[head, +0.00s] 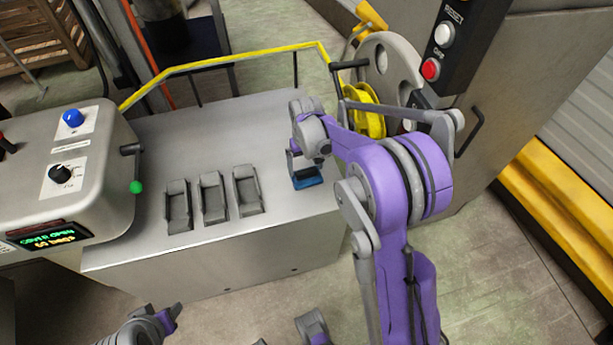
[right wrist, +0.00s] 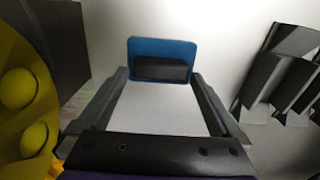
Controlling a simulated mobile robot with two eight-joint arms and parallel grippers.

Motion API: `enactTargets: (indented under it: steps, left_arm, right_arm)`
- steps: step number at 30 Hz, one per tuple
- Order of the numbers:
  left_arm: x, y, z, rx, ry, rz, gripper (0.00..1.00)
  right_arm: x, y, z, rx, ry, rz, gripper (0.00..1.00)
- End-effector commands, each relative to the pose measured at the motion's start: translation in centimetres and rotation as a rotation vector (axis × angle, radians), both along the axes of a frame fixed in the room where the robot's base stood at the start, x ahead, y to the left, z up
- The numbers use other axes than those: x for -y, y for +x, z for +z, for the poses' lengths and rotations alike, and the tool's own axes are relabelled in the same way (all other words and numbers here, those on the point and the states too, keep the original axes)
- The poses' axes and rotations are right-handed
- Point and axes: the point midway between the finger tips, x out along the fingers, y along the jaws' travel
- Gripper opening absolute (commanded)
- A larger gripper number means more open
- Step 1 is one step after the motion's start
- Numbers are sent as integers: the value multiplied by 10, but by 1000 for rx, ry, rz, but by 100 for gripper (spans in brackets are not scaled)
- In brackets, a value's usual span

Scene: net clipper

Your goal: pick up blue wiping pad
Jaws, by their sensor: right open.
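The blue wiping pad (head: 307,179) lies on the grey machine top near its right end. In the right wrist view the pad (right wrist: 162,48) is a blue rectangle with a dark block (right wrist: 161,70) on it. My right gripper (head: 300,163) is just above the pad in the head view. In the right wrist view its two fingers (right wrist: 162,85) are spread apart, with the pad ahead between the fingertips. Whether the fingers touch the pad cannot be told. My left gripper (head: 172,318) is at the bottom left of the head view, away from the pad; its jaws are unclear.
Several grey holders (head: 212,198) stand on the machine top (head: 260,120) left of the pad. A control box (head: 75,165) with knobs and a display stands at the left. A yellow rail (head: 230,60) runs along the back. A yellow wheel (head: 368,115) is close behind my right arm.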

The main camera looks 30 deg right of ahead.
Motion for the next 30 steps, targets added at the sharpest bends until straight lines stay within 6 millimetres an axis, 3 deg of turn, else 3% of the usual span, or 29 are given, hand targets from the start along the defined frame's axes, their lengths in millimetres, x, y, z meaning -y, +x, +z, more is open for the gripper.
enactTargets:
  steps: [3,10,23,30]
  left_arm:
    - [0,0,-1,0,0,0,50]
    - [0,0,-1,0,0,0,50]
    - [0,0,-1,0,0,0,50]
    - [0,0,0,0,0,0,50]
  right_arm:
    - [0,0,-9,0,0,0,100]
    - [0,0,-10,0,0,0,100]
    - [0,0,-9,0,0,0,23]
    - [0,0,-5,0,0,0,21]
